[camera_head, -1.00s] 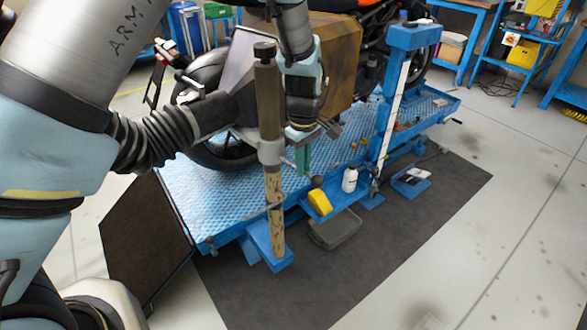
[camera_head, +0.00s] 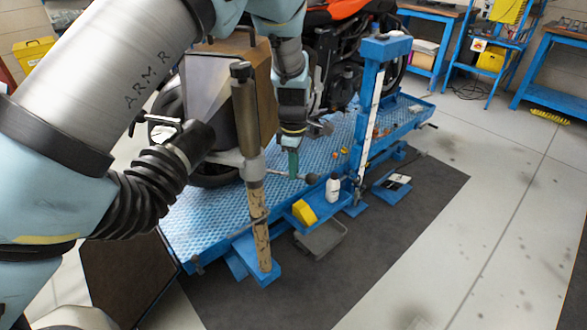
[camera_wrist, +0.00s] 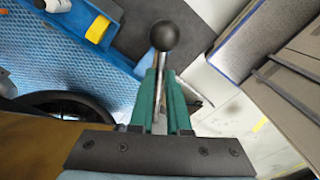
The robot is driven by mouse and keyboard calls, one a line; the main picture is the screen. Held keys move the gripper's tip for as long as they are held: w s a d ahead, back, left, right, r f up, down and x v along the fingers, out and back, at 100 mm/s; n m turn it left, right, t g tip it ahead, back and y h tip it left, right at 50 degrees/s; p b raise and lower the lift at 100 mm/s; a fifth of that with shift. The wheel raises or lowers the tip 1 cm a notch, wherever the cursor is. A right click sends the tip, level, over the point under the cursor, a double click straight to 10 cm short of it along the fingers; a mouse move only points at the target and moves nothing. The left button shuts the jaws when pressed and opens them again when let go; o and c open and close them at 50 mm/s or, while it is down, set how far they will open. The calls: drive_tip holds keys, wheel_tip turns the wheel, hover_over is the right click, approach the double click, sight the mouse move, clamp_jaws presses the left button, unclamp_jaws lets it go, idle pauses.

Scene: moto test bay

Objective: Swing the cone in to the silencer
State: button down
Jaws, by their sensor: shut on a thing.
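A black nozzle (camera_head: 195,141), which looks like the cone, joins a ribbed black hose (camera_head: 140,188) at the left in the head view. It points toward the grey clamp (camera_head: 252,168) on the upright post (camera_head: 243,110). A steel rod with a black ball knob (camera_head: 311,178) reaches right from the clamp. My gripper (camera_head: 293,163) is shut on this rod. In the wrist view, its green fingers (camera_wrist: 163,103) close around the rod, with the ball (camera_wrist: 163,35) beyond the tips. The motorcycle (camera_head: 335,50) stands behind. I cannot make out the silencer; the pannier and my arm cover that side.
A brown pannier box (camera_head: 262,85) is close behind the post. The blue lift platform (camera_head: 215,220) carries a second blue post (camera_head: 372,110). A yellow block (camera_head: 304,212) and a white bottle (camera_head: 333,187) stand at its near edge. The floor at the right is clear.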

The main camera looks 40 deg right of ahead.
drive_tip(key=shift+d, duration=0.15)
drive_tip(key=c, duration=0.9)
unclamp_jaws()
wheel_tip(320, 180, up, 11)
drive_tip(key=b, duration=0.3)
drive_tip(key=shift+a, duration=0.2)
drive_tip(key=shift+f, duration=0.1)
